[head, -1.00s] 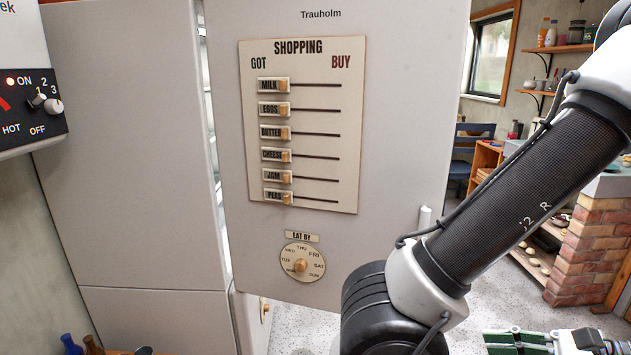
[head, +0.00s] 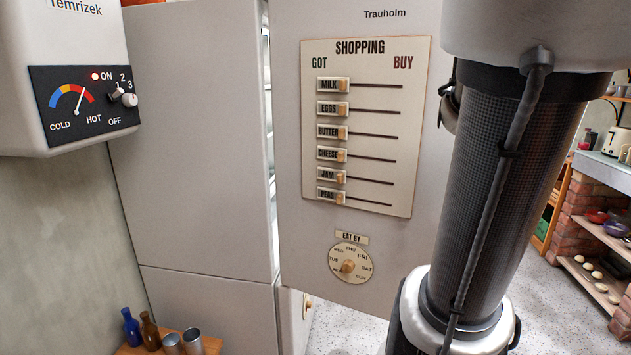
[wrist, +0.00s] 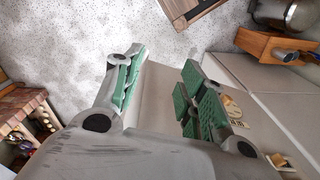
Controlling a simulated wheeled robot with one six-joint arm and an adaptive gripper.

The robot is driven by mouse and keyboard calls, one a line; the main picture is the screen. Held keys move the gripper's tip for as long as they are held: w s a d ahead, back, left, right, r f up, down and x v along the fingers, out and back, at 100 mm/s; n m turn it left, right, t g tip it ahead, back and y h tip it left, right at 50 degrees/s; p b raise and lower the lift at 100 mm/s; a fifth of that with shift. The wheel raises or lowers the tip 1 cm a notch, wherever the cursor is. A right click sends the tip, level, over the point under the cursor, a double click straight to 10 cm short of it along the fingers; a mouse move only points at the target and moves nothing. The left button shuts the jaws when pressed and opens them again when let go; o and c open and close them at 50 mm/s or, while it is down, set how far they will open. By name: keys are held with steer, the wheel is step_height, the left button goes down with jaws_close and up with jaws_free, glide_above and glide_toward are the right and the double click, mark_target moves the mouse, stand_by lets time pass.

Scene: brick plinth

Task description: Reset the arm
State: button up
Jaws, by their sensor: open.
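My gripper (wrist: 163,75) shows in the wrist view with its two green-padded fingers spread apart and nothing between them. A pale panel lies behind the fingers.
The fridge door (head: 300,240) stands ajar, with a lit gap at its left. It carries a shopping board (head: 418,130) with several sliders at the GOT side, and an EAT BY dial (head: 350,264). A heater (head: 75,30) hangs left. Bottles and cups stand on a wooden surface (head: 210,345).

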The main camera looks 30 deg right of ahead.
steer(key=w+a+r+n+t, duration=0.2)
steer(key=w+a+r+n, duration=0.1)
steer(key=w+a+n, duration=0.2)
steer(key=w+a+r+n+t, duration=0.1)
steer(key=w+a+r+n, duration=0.2)
steer(key=a, duration=0.6)
steer(key=shift+w+r+n+t, duration=0.3)
steer(key=shift+w+n+t, duration=0.1)
steer(key=shift+w+n, duration=0.6)
steer(key=shift+c, duration=0.6)
